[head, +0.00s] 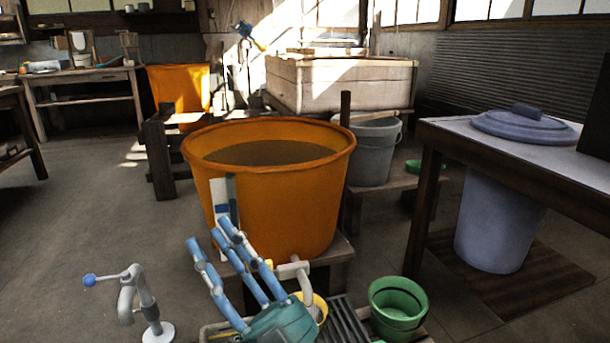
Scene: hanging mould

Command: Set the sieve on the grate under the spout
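A large orange tub (290,208) stands on a wooden stand, with a pale grey spout (297,272) low on its front, bending down. A dark slatted grate (345,318) lies below and right of the spout. A round yellow-rimmed thing (321,306), probably the sieve, shows under the spout; my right gripper hides much of it, so I cannot tell exactly how it rests. My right gripper (207,235) is in front of the tub, its long blue fingers spread and pointing up-left, with nothing visible between them. My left gripper is out of view.
A green bucket (398,306) stands right of the grate. A grey curved pipe with a blue knob (141,300) stands at the lower left. A table (525,165) with a lid is on the right; a grey bucket (374,152) is behind the tub.

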